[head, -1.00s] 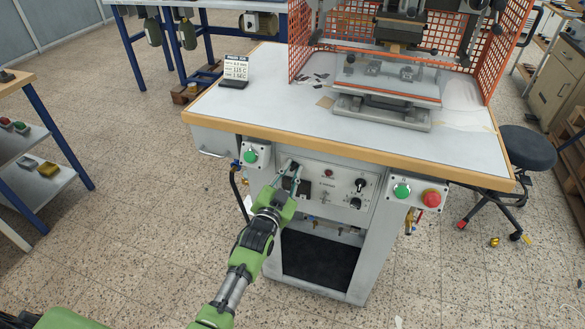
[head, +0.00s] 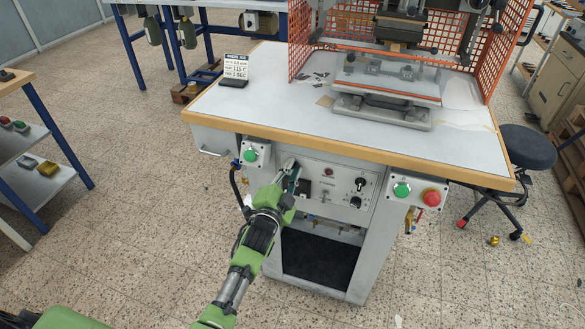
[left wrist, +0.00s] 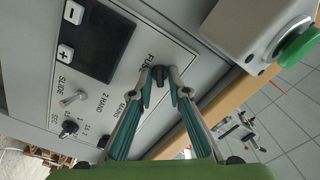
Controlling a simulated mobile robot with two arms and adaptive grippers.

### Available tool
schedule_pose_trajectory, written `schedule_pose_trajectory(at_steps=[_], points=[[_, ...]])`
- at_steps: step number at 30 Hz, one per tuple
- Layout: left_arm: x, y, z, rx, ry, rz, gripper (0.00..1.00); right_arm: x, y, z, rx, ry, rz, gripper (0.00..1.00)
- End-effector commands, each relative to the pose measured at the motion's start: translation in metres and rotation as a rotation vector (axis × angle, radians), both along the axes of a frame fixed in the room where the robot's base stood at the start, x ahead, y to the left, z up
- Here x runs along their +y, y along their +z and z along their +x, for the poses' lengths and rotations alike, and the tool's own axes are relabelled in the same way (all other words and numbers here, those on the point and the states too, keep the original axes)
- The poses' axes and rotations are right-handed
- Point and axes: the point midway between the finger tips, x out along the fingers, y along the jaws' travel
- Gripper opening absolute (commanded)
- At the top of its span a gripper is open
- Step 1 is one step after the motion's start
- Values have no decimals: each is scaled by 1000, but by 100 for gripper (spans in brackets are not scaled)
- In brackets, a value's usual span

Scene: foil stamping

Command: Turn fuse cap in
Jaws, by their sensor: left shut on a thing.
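The black fuse cap (left wrist: 158,77) sits in the machine's front panel under the "FUSE" lettering in the left wrist view. My left gripper (left wrist: 159,75) has its fingertips on both sides of the cap and is shut on it. In the head view, my left gripper (head: 290,167) reaches the upper left part of the control panel (head: 328,174), and its fingers hide the cap there. My right gripper is out of view.
A box with a green button (head: 250,155) is close by on the left, under the wooden table edge (head: 330,147). A display with plus and minus keys (left wrist: 95,38) and a toggle switch (left wrist: 73,98) are on the same panel. Another button box (head: 416,194) is farther right.

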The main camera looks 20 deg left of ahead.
Motion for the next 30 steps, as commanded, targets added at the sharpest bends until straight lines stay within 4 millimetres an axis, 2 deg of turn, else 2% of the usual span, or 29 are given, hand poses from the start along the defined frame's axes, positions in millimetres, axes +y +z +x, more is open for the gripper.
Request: schedule_pose_trajectory(at_steps=[9,19,24,25,26,30], points=[[0,-3,0,-8,0,303,0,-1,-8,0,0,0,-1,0],[-1,-3,0,-9,0,338,0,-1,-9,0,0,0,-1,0],[-1,-4,0,-17,-1,529,0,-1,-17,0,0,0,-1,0],[-1,-3,0,-17,-1,545,19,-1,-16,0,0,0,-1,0],[-1,-2,0,-17,-1,539,27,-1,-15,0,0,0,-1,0],[-1,-2,0,-17,-1,535,28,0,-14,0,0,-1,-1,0]])
